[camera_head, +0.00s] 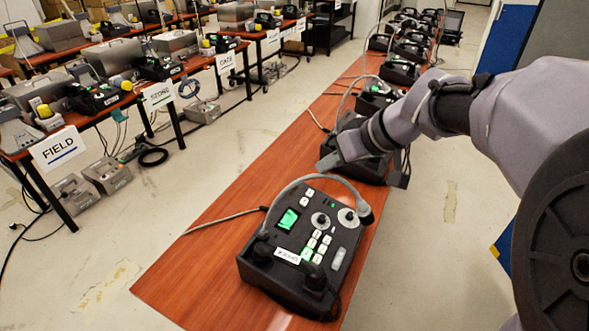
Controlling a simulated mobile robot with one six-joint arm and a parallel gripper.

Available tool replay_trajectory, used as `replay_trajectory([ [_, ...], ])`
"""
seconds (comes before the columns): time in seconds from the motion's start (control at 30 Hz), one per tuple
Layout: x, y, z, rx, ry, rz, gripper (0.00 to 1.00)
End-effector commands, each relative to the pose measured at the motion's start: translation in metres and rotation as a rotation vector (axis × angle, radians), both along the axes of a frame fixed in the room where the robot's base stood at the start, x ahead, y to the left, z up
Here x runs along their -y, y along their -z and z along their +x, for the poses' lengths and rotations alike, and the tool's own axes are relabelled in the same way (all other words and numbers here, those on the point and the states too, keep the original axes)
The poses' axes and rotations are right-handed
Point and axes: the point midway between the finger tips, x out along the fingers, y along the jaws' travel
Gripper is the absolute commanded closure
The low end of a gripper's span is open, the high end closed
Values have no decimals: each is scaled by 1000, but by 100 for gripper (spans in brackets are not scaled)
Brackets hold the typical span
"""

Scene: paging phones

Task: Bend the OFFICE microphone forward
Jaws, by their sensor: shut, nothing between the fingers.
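Several black paging phones with gooseneck microphones stand in a row on a long red-brown table (195,265). My gripper (331,161) is shut and empty, low over the second phone (372,170), just beyond the nearest one. My gripper and wrist hide much of that phone. I cannot tell whether they touch.
More phones (400,72) run along the table towards the back. Another row of tables on the left holds equipment and signs such as FIELD (60,148). A bare floor aisle lies between the rows. A blue and grey cabinet (503,40) stands at the right.

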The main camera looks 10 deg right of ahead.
Motion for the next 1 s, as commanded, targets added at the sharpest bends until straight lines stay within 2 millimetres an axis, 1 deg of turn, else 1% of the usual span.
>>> replay_trajectory([
  [0.03,10,17,-6,16,7,20,100],
  [0.2,34,31,-24,12,3,14,100],
  [0.4,52,46,-37,10,0,14,100],
  [0.63,60,57,-45,1,-3,11,100],
  [1.0,61,60,-45,-2,-4,12,100],
])
